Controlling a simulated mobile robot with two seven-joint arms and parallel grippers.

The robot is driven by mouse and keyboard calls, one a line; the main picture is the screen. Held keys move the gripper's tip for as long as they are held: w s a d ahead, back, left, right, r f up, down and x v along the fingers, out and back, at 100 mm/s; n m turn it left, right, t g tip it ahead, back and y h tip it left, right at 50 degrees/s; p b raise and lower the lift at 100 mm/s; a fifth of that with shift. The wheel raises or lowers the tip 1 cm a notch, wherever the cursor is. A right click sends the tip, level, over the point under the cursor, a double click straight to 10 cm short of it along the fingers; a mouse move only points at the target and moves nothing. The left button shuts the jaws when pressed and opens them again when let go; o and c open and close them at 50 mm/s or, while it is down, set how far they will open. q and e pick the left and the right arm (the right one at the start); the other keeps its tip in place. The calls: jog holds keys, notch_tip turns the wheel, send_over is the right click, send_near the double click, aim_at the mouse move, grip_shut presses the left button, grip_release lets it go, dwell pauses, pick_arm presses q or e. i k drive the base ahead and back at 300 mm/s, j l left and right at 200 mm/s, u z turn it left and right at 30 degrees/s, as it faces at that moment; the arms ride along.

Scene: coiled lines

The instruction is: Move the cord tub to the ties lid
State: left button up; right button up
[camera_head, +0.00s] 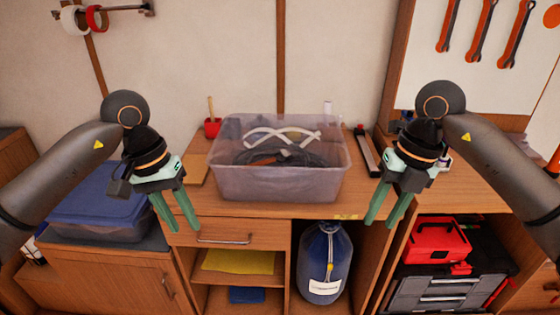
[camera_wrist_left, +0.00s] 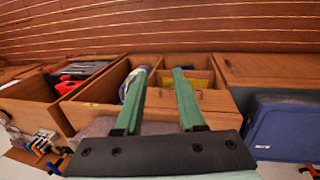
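The cord tub (camera_head: 275,184) is an open, translucent grey-mauve bin on the wooden bench in the middle of the head view. Dark coiled cord (camera_head: 270,155) and a pale looped line lie in it. A blue lid (camera_head: 100,203) covers a bin on the lower cabinet at left, partly hidden by my left arm; I cannot read any label naming it the ties lid. My left gripper (camera_head: 183,226) is open and empty, left of the tub and apart from it. My right gripper (camera_head: 380,224) is open and empty, right of the tub. The left wrist view shows my left fingers (camera_wrist_left: 160,72) parted.
A red cup (camera_head: 212,127) stands behind the tub at left. A dark long tool (camera_head: 366,152) lies at its right. Below are a drawer, a blue bag (camera_head: 325,262) and a red toolbox (camera_head: 437,240). Wrenches (camera_head: 481,32) hang at upper right.

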aim_at(103, 184)
jog(key=i, duration=1.35)
